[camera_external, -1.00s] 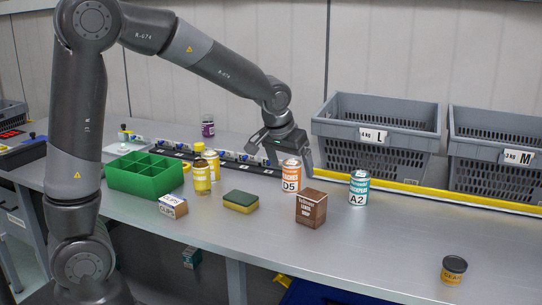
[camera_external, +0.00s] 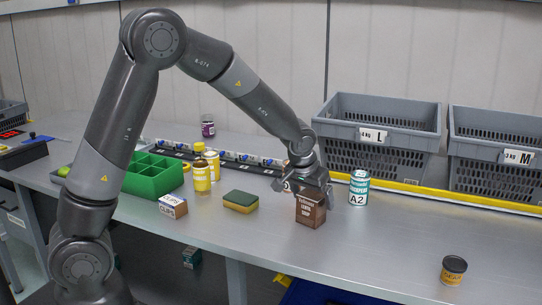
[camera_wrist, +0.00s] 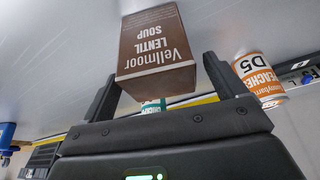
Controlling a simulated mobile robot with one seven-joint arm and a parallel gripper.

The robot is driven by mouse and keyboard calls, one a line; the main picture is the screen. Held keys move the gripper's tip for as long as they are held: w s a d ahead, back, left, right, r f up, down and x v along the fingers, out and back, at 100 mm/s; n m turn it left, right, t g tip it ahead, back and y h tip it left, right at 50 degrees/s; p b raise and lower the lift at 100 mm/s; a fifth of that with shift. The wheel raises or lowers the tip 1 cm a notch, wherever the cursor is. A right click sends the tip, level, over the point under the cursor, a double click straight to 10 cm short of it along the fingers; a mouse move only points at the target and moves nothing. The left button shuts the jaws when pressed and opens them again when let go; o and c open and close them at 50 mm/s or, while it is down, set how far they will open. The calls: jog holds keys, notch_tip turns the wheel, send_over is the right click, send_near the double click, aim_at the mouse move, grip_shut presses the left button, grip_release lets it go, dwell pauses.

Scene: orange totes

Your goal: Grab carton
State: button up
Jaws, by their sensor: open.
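The carton (camera_external: 310,212) is a brown box that stands on the grey bench. In the wrist view the carton (camera_wrist: 156,50) reads "Vellmoor Lentil Soup" and sits between and just beyond my two fingers. My gripper (camera_external: 312,192) is at the carton's top in the external view, and partly covers it. In the wrist view my gripper (camera_wrist: 160,85) is open, with a finger on each side of the carton. I cannot tell whether either finger touches it.
A teal A2 can (camera_external: 358,190) stands close to the right of the carton. The orange D5 can (camera_wrist: 260,78) is close by, mostly hidden behind my gripper in the external view. A sponge (camera_external: 240,202) lies to the left. Grey baskets (camera_external: 378,150) stand behind. The front right bench is mostly clear.

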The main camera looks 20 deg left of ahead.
jog(key=shift+x, duration=0.9)
jog(key=c, duration=1.2)
